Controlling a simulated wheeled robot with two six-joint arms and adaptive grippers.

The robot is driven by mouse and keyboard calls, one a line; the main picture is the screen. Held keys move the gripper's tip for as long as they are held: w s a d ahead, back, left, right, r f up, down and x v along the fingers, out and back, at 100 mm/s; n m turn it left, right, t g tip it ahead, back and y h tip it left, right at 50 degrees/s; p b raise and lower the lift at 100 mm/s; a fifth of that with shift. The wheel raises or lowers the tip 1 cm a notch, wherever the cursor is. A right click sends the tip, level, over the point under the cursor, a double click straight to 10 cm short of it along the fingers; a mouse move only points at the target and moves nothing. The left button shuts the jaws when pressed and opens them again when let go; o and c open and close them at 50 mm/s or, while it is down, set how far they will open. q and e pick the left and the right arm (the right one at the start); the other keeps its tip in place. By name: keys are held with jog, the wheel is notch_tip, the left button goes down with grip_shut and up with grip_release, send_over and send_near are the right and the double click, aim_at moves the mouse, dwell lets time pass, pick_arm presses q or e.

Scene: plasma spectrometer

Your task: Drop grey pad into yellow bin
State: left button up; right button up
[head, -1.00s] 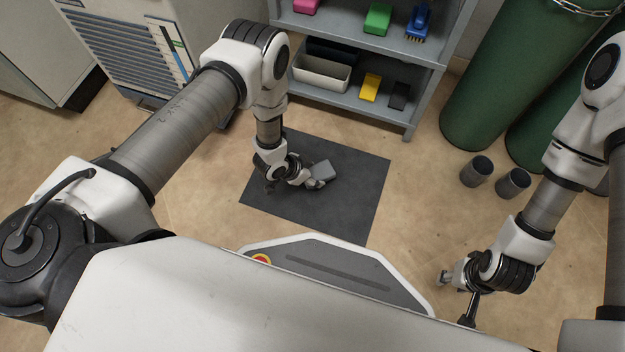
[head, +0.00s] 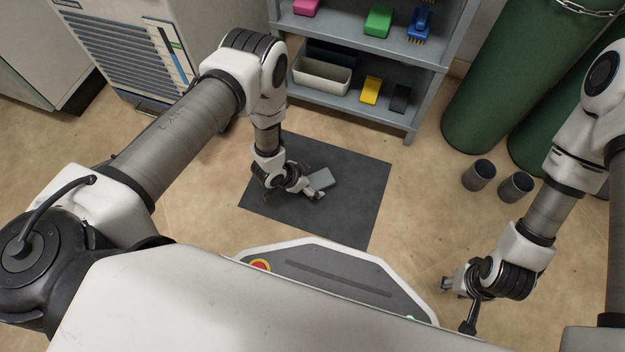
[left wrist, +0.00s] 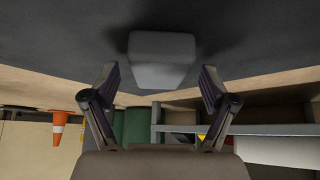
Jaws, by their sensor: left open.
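The grey pad (head: 323,178) is a small block on the dark mat (head: 350,215) in the head view. It also shows in the left wrist view (left wrist: 162,60), against the mat's dark surface. My left gripper (head: 311,190) is low over the mat, beside the pad. In the left wrist view its open fingers (left wrist: 158,72) stand apart, with the pad between and beyond the tips. My right gripper (head: 449,284) hangs over bare floor at the right, and its finger gap is unclear. I cannot make out a yellow bin; a small yellow block (head: 371,90) is on the shelf.
A grey shelf unit (head: 413,119) at the back holds a white bin (head: 320,76), a black block (head: 400,98) and coloured items. Two dark cups (head: 479,175) stand on the floor near green cylinders (head: 495,100). An orange cone (left wrist: 59,125) shows in the left wrist view.

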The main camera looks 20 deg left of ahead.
pick_arm(q)
jog(key=p+v, duration=0.5)
jog(key=v, duration=0.6)
jog(key=shift+s+r, duration=0.1)
